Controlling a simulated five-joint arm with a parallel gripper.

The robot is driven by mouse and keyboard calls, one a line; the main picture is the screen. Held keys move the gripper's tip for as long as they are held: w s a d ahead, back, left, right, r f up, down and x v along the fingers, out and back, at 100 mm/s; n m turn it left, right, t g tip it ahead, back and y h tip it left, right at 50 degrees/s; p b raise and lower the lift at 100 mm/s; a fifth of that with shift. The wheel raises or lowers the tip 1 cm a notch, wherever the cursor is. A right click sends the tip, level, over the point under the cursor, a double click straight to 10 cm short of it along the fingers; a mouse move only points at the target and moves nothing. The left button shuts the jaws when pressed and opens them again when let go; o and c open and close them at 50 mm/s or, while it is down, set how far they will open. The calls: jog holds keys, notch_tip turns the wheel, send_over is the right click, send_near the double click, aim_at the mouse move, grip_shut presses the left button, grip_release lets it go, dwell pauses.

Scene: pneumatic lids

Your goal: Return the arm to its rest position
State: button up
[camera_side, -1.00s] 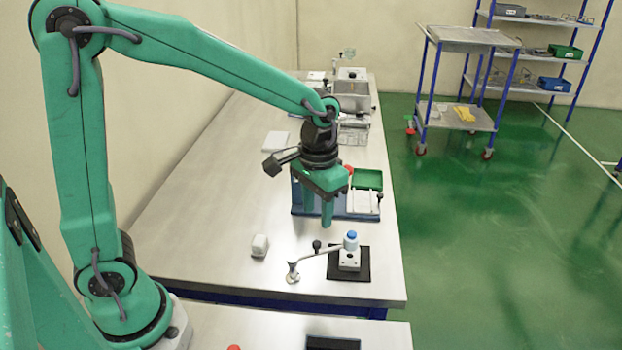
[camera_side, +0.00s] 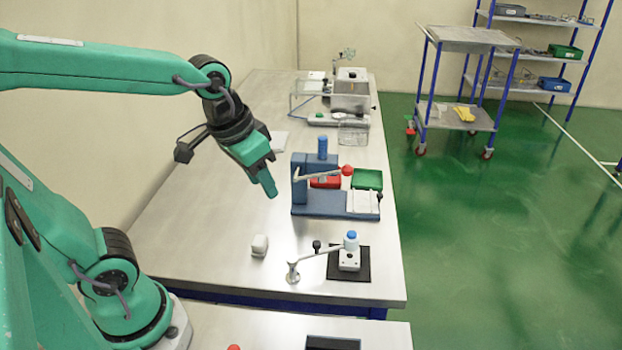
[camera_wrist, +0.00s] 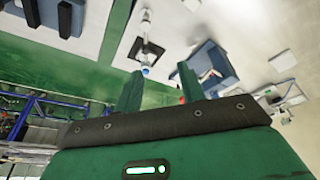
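My gripper (camera_side: 269,185) hangs tilted in the air above the left side of the steel table (camera_side: 190,225), clear of everything on it. In the wrist view its two fingers (camera_wrist: 158,75) stand apart with nothing between them. A white block with a blue cap (camera_side: 350,245) sits on a black pad (camera_side: 361,276) near the table's front. The capped block also shows in the wrist view (camera_wrist: 146,66).
A clear box (camera_side: 353,132) and metal box (camera_side: 350,95) are farther back.

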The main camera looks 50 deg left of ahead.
jog(key=shift+t, duration=0.9)
jog(key=shift+s+a+r, duration=0.15)
jog(key=shift+s+a, duration=0.15)
jog(key=shift+s, duration=0.5)
jog(key=shift+s+a+r, duration=0.2)
jog(key=shift+s+a, duration=0.05)
jog(key=shift+s, duration=0.6)
jog(key=shift+s+a+r, duration=0.15)
jog(key=shift+s+a, duration=0.15)
jog(key=shift+s, duration=0.5)
